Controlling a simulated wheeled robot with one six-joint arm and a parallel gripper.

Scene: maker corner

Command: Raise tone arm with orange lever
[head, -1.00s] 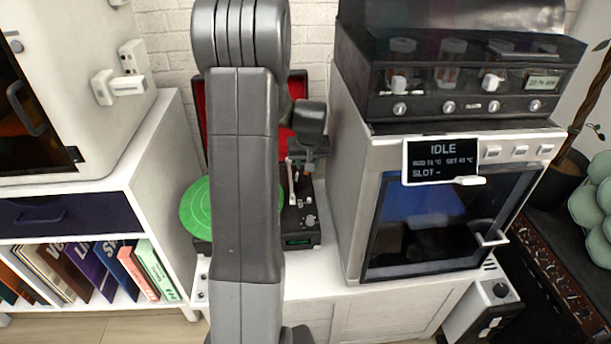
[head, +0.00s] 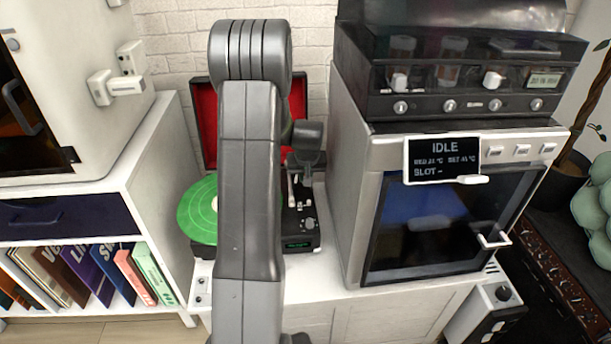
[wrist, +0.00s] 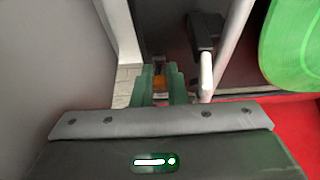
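The turntable (head: 304,241) stands behind my arm, with a green record (head: 199,212) on its left. The record also shows at upper right in the wrist view (wrist: 292,48). The pale tone arm (head: 291,188) is right of the record; in the wrist view its rod (wrist: 207,76) runs to a dark block, right of my fingers. The orange lever (wrist: 160,83) shows in the gap between my gripper's green fingers (wrist: 161,90). The fingers are apart; contact with the lever cannot be made out. In the head view my wrist hides the lever.
The turntable's red-lined lid (head: 297,95) stands open behind it. A large machine with an IDLE display (head: 441,160) rises close on the right. A white shelf with books (head: 100,270) is on the left. Bare white cabinet top (head: 310,280) lies in front of the turntable.

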